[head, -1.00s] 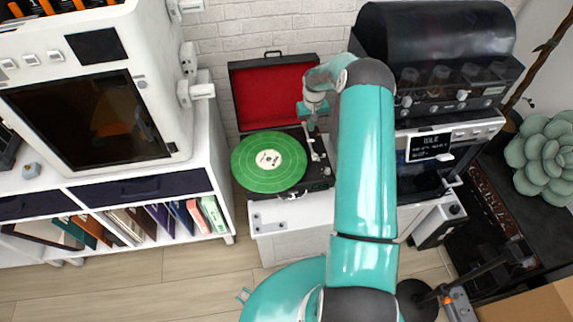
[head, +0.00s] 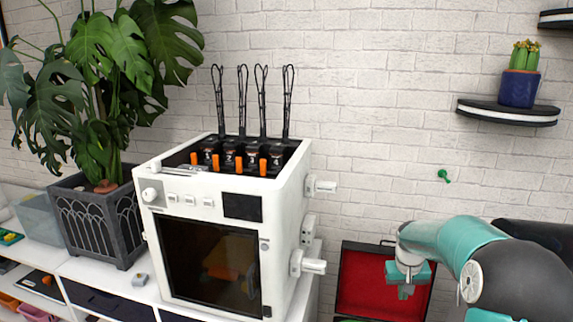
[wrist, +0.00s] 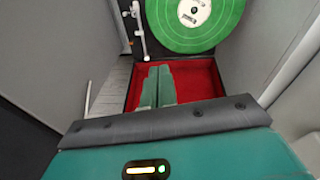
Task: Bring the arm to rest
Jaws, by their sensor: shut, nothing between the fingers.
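My gripper (head: 404,289) hangs in front of the red-lined lid of the open record player case (head: 372,285) in the head view. In the wrist view my gripper (wrist: 158,85) shows its two green fingers closed together with nothing between them. Behind the fingers lies the red lining (wrist: 203,80), and beyond it a green record (wrist: 192,20) with a white label on the player. The tonearm (wrist: 139,35) shows beside the record.
A white 3D printer (head: 222,200) stands on a white cabinet left of the record player. A potted plant (head: 100,185) is further left. A wall shelf (head: 508,112) with a cactus pot (head: 519,88) is at upper right. The brick wall between is bare except for a green peg (head: 444,176).

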